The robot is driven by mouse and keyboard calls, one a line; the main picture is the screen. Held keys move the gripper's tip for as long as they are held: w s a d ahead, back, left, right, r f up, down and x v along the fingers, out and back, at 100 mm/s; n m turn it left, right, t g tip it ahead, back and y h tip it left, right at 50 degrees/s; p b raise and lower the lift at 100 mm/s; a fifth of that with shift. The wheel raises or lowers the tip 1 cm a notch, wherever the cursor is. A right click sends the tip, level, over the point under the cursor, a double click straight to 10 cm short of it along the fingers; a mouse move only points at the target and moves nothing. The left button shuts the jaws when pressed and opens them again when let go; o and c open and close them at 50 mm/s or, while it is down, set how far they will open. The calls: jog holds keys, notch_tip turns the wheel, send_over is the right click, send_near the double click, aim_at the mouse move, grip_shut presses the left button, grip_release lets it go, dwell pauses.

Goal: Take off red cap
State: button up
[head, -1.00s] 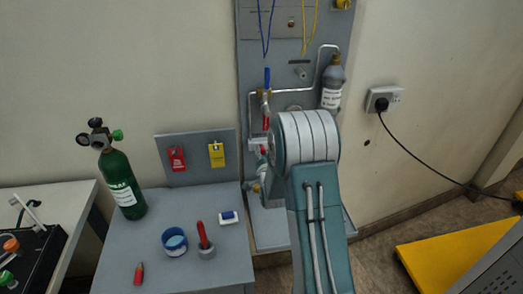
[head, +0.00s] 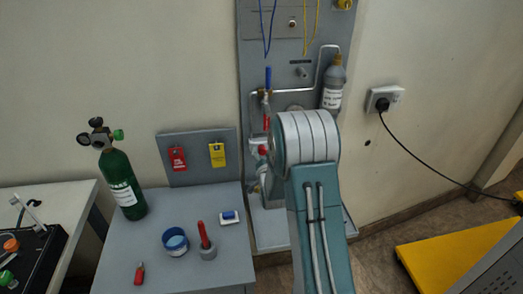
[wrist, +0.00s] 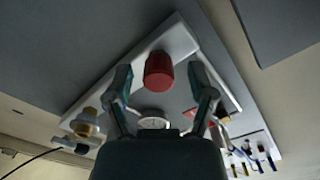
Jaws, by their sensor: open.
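The red cap (wrist: 158,71) shows in the wrist view as a short red cylinder at the upper middle, standing out from the grey panel. My gripper (wrist: 160,78) is open, with one finger to the left of the cap and one to the right. Gaps show between the cap and both fingers, and nothing is held. I cannot tell how far the fingertips reach along the cap. In the head view my arm hides most of the gripper, and I cannot make out the cap there.
The panel (head: 250,60) carries pipes, a blue-handled valve (head: 268,78) and a grey bottle (head: 333,85). A round gauge (wrist: 154,121) and a brass fitting (wrist: 84,123) show near the fingers.

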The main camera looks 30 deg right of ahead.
jog(key=shift+v, duration=1.15)
jog(key=m, duration=0.3)
jog(key=shift+m, duration=0.3)
jog(key=m, duration=0.2)
jog(key=shift+m, duration=0.7)
jog(key=shift+d, duration=0.1)
jog(key=shift+r+m, duration=0.1)
jog(key=shift+m, duration=1.6)
